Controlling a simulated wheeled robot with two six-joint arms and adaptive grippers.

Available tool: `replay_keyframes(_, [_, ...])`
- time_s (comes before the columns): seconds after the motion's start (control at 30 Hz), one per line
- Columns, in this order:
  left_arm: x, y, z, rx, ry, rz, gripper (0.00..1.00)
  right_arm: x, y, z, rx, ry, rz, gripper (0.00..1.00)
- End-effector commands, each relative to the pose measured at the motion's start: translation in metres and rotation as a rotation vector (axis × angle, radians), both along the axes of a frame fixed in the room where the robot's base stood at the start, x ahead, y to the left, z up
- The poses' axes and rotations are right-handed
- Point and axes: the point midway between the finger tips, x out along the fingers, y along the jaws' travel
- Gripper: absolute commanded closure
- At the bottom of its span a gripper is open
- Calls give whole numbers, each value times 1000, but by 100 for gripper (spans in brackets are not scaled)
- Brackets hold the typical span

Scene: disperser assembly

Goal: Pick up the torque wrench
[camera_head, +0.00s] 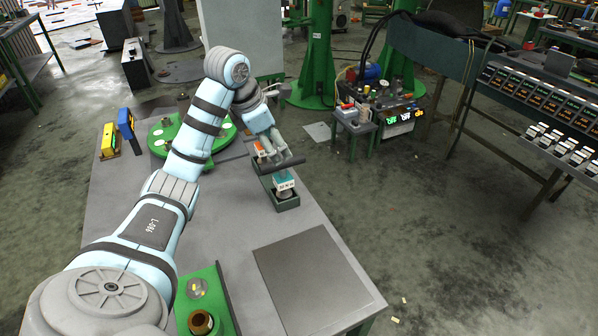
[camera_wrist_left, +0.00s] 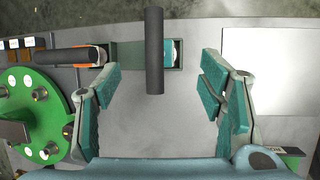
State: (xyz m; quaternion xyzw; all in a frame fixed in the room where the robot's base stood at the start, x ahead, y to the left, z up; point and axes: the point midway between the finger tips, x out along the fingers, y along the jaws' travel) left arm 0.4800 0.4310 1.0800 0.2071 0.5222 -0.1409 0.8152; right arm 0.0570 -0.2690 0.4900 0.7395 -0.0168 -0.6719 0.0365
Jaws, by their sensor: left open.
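A dark round bar (camera_wrist_left: 155,50), which looks like the torque wrench's handle, stands out over a narrow green tray (camera_wrist_left: 126,53) in the left wrist view. It crosses above the tray in the head view (camera_head: 284,166). A second dark bar (camera_wrist_left: 62,61) with an orange collar lies at the tray's left end; I cannot tell for certain which bar is the wrench's. My left gripper (camera_head: 268,149) is over the tray in the head view. Its open fingers (camera_wrist_left: 160,70) stand on either side of the upright bar's lower end, apart from it. My right gripper is not in view.
A teal and white block (camera_head: 285,184) sits in the tray's near end. A green round plate (camera_head: 218,137) is at the table's back left. Yellow (camera_head: 109,140) and blue (camera_head: 126,122) units stand by the left edge. A grey flat plate (camera_head: 310,280) lies at the front right.

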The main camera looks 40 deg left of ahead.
Motion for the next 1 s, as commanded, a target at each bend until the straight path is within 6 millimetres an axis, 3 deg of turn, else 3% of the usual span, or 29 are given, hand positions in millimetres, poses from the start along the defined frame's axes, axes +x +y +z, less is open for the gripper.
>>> replay_keyframes(0.13, [4,0,-14,-1,3,3,37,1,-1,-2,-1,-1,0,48])
replay_keyframes(0.4, [38,-8,-75,-3,2,-12,37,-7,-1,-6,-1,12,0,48])
replay_keyframes(0.57, [44,-8,-94,-1,3,-11,37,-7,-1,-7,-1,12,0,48])
replay_keyframes(0.73, [52,-7,-126,-3,2,-8,37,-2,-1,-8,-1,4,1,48])
replay_keyframes(1.0, [56,-6,-135,2,0,-7,37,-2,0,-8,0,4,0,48])
